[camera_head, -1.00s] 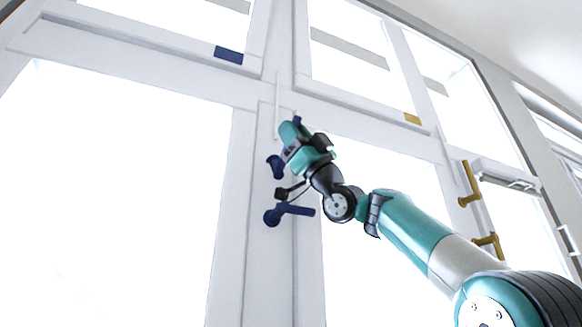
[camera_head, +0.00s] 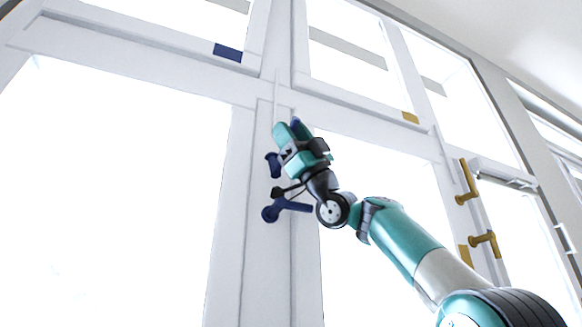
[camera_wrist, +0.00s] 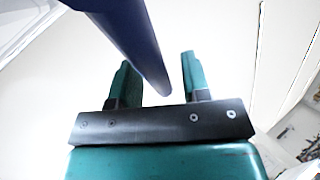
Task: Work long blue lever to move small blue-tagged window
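The long blue lever (camera_wrist: 135,45) comes down from the top of the wrist view, and its end lies between my two fingers. In the head view its lower end (camera_head: 273,165) shows left of my gripper and a bit of blue shows behind the fingertips; the middle is hidden. My gripper (camera_head: 291,132) is open around the lever, with gaps visible on both sides in the wrist view (camera_wrist: 160,85). The small window with the blue tag (camera_head: 228,52) is at the upper left and looks near its frame; any small gap cannot be told.
A shorter blue handle (camera_head: 287,208) sits just below my gripper on the same white post. A yellow-tagged window (camera_head: 410,117) is at the upper right. Yellow handles (camera_head: 466,182) are on the right frame. Large glass panes flank the post.

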